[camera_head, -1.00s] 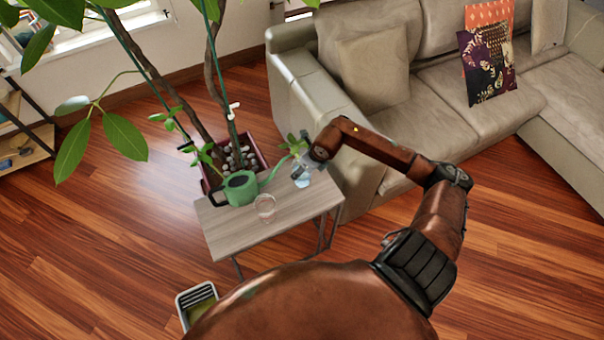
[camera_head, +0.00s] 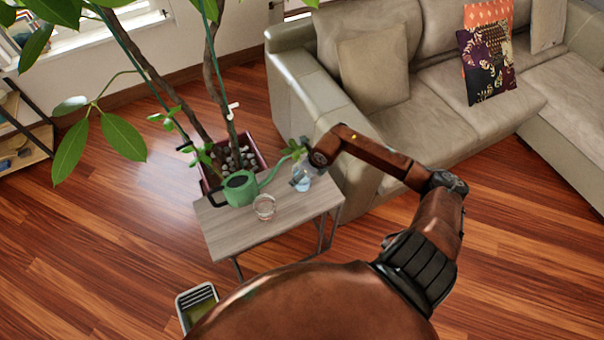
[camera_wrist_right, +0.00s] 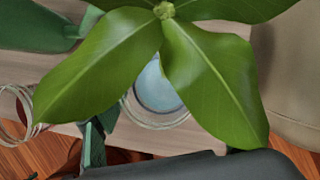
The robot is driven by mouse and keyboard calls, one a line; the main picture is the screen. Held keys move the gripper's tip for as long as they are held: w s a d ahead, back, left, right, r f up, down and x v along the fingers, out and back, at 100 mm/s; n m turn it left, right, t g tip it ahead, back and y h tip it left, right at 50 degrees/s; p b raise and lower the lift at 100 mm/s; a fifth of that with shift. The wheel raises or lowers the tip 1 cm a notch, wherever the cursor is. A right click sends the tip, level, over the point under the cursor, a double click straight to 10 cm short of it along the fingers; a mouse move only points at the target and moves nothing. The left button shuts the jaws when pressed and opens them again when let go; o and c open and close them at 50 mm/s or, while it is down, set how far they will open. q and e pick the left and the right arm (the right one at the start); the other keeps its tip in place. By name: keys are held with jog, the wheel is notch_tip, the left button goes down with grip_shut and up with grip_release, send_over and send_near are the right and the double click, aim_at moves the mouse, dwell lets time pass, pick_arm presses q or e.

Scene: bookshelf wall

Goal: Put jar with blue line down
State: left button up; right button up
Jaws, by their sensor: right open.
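A clear glass jar with blue in it (camera_head: 303,185) stands at the right end of the small wooden table (camera_head: 262,232). My right gripper (camera_head: 299,176) is open, close beside the jar; the head view is too small to show whether they touch. In the right wrist view the jar (camera_wrist_right: 158,92) appears upright behind large green leaves (camera_wrist_right: 110,62), which hide much of it. Part of the gripper shows dark along the bottom edge there. My left gripper is not in view.
A green watering can (camera_head: 240,189) and a second clear glass (camera_head: 264,207) stand on the table, left of the jar. A potted plant (camera_head: 245,160) is behind, a grey sofa (camera_head: 340,130) at the right. The table's front part is bare.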

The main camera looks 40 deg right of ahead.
jog(key=p+v, duration=0.1)
jog(key=v, duration=1.1)
jog(key=shift+p, duration=0.4)
